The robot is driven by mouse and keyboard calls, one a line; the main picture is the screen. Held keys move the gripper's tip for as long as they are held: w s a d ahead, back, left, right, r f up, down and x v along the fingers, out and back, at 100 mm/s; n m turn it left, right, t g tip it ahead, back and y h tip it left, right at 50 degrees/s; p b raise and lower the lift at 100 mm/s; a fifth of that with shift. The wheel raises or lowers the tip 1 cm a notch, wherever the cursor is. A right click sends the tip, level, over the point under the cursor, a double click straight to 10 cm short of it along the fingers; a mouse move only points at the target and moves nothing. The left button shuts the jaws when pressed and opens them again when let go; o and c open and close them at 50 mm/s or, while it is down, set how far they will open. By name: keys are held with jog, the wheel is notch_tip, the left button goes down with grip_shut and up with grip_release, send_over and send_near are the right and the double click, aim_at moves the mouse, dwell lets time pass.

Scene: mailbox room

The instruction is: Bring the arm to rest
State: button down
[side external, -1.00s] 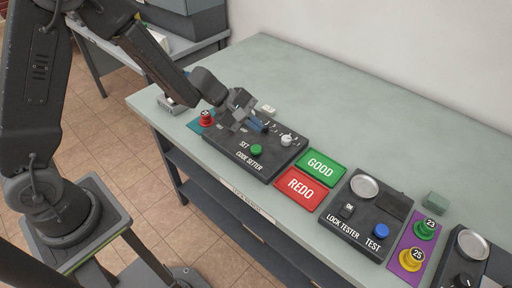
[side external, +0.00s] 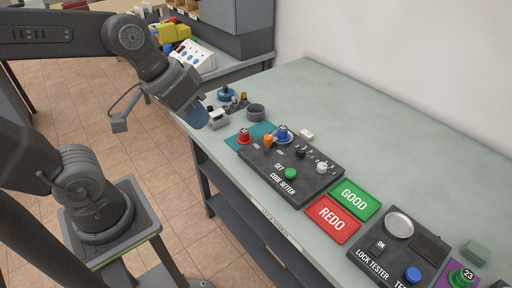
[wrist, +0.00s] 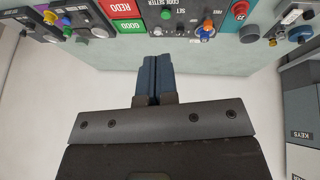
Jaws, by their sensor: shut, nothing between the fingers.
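My gripper (side external: 203,120) is raised in the air at the left end of the bench, left of and above the code setter. In the wrist view, its two blue fingers (wrist: 155,62) are together with nothing between them. The black code setter (side external: 290,170) lies on the pale green bench (side external: 385,130), with a green button, knobs and a blue and an orange piece at its far left edge. My gripper is apart from the code setter.
A red piece (side external: 244,136) stands on a teal mat (side external: 262,132). Small parts and a grey cup (side external: 256,112) sit near the bench's left end. The green GOOD pad (side external: 355,196), red REDO pad (side external: 332,219) and lock tester (side external: 397,250) lie to the right. The bench's back is mostly clear.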

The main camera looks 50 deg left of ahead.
jog(key=s+a, duration=0.1)
jog(key=s+a+y, duration=0.1)
jog(key=shift+a+r+m+t+y, duration=0.15)
jog(key=shift+a+m+t+y, duration=0.15)
jog(key=shift+m, duration=0.1)
jog(key=c, duration=1.8)
grip_release()
